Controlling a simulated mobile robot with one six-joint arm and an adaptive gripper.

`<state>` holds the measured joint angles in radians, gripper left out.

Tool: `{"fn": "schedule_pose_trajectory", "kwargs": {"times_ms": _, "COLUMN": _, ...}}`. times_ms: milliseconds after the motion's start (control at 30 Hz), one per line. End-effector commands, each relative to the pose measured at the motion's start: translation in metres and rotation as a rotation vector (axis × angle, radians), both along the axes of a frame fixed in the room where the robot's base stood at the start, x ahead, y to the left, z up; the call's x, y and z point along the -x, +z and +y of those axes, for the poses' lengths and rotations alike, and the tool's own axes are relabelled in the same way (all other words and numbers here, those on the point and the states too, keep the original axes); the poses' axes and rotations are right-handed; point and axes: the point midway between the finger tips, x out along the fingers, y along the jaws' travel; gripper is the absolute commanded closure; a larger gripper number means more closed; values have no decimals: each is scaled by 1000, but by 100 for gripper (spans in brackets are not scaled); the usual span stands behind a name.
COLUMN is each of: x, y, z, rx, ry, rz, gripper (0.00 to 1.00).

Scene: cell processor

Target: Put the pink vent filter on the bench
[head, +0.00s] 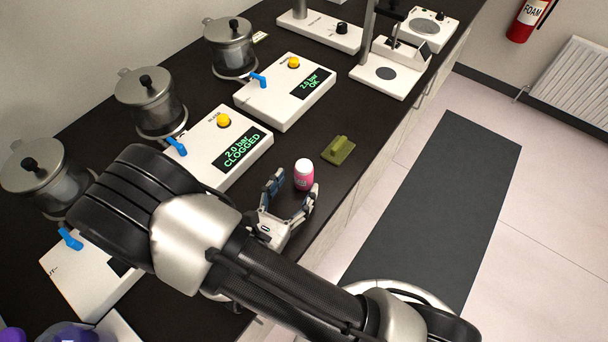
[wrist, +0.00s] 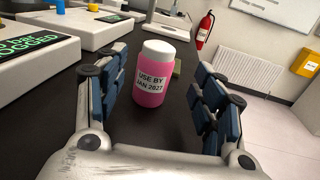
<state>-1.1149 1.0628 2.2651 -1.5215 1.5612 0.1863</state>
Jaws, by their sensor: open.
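A pink bottle-shaped thing with a white cap (head: 304,175), the pink vent filter as far as I can tell, stands upright on the dark bench (head: 345,122). In the wrist view its label reads "USE BY JAN 2027" (wrist: 152,80). My gripper (head: 291,189) is open, low over the bench. In the wrist view the filter stands between and just beyond my open fingers (wrist: 160,95), with a gap on both sides. I cannot tell whether anything touches it. Its base is visible on the bench.
A white unit reading "2.0 bar CLOGGED" (head: 215,150) stands left of my gripper, with another reading "OK" (head: 280,95) behind it. Steel vessels (head: 150,105) line the wall side. A green block (head: 338,150) lies just beyond the filter. The bench's front edge is close on the right.

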Motion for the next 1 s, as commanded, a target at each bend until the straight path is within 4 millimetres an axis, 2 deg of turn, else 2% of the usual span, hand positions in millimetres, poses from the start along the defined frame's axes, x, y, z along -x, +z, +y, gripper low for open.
{"fn": "schedule_pose_trajectory", "kwargs": {"times_ms": 167, "x": -11, "y": -1, "z": -5, "rx": -1, "ry": -3, "rz": 0, "gripper": 37}}
{"fn": "schedule_pose_trajectory", "kwargs": {"times_ms": 433, "x": -46, "y": -4, "z": -21, "rx": 0, "ry": -3, "rz": -1, "gripper": 37}}
{"fn": "schedule_pose_trajectory", "kwargs": {"times_ms": 733, "x": -51, "y": -2, "z": -23, "rx": 0, "ry": 1, "rz": 0, "gripper": 37}}
{"fn": "schedule_pose_trajectory", "kwargs": {"times_ms": 1000, "x": -51, "y": -3, "z": -23, "rx": 0, "ry": 0, "rz": 0, "gripper": 54}}
